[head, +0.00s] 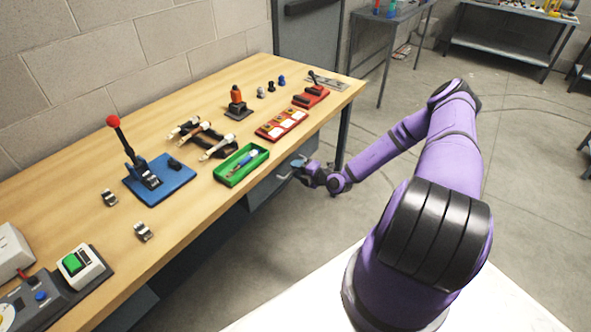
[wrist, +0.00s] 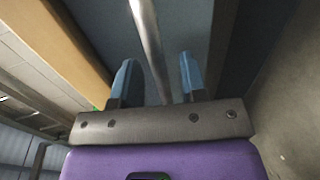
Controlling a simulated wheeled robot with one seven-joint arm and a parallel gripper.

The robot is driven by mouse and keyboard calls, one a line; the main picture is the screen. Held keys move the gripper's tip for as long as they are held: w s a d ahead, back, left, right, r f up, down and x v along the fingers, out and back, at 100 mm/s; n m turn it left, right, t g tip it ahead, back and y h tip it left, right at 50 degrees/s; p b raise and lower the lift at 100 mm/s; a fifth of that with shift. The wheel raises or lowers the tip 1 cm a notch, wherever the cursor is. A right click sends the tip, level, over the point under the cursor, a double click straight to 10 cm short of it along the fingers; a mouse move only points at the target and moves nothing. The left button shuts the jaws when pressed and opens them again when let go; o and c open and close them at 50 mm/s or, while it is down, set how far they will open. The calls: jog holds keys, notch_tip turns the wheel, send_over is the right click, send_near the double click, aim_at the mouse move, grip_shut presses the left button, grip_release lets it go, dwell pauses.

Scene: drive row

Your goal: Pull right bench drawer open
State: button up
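The right bench drawer (head: 268,189) is a grey-blue front under the wooden bench's front edge, below the green tray. I cannot tell for sure whether it stands out at all. Its metal bar handle (wrist: 147,35) runs between my gripper's two blue fingers in the wrist view. My gripper (wrist: 157,78) is open, one finger on each side of the bar, with a visible gap to each. In the head view my gripper (head: 299,168) is at the drawer front, and the fingers are small and partly hidden there.
The wooden bench top (head: 215,210) holds a green tray (head: 241,164), a red tray (head: 281,125) and a lever on a blue base (head: 159,180). A bench leg (head: 343,137) stands just beyond my gripper.

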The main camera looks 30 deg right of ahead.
jog(key=shift+w+a+f, duration=0.1)
jog(key=shift+w+a, duration=0.1)
jog(key=shift+w, duration=0.25)
grip_shut()
jog(key=f+v, duration=0.2)
jog(key=v, duration=1.1)
jog(key=s+f+v, duration=0.1)
jog(key=f+v, duration=0.2)
jog(key=v, duration=1)
jog(key=shift+f, duration=0.25)
jog(key=shift+s+d, duration=0.1)
jog(key=shift+d, duration=0.05)
grip_release()
